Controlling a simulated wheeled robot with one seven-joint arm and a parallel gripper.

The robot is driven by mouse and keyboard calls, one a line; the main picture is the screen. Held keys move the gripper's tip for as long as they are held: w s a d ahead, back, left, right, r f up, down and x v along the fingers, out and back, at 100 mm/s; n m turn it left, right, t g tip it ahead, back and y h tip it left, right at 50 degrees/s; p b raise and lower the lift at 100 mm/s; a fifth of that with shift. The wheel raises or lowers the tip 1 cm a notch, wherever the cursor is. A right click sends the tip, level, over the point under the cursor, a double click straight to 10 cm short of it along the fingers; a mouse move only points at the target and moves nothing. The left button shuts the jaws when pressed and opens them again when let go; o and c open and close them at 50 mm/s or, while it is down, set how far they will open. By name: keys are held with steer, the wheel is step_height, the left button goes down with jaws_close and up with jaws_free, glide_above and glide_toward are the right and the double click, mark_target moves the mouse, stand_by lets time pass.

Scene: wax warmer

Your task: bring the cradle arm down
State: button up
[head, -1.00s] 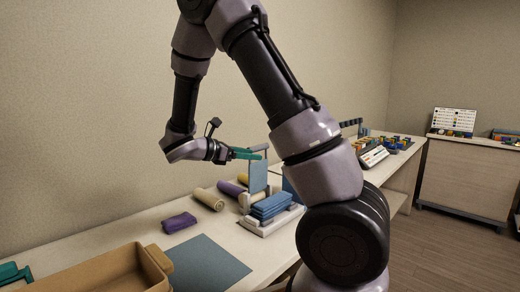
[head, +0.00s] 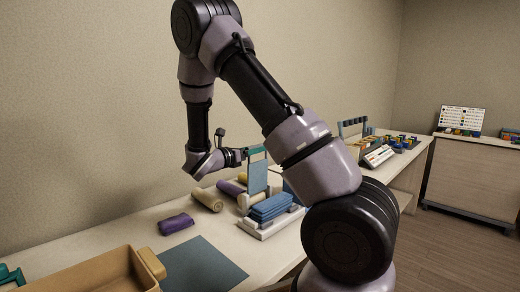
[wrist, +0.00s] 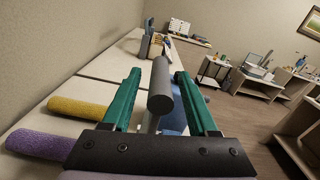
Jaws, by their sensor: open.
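The cradle arm stands raised as an upright blue panel (head: 257,177) on a white base (head: 272,227) that holds folded blue cloths (head: 271,207). My gripper (head: 256,151) is level with the top of this panel. In the wrist view, a dark grey round bar (wrist: 160,98) lies between the two teal fingers of my gripper (wrist: 157,73). The bar's round end faces the camera. Gaps show on both sides of it, so the fingers are open around it and not clamped. The join between bar and panel is hidden.
A rack of colored items (head: 366,141) stands farther along the counter.

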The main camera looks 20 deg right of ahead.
steer(key=shift+x, duration=1.2)
jaws_close()
stand_by(0.6)
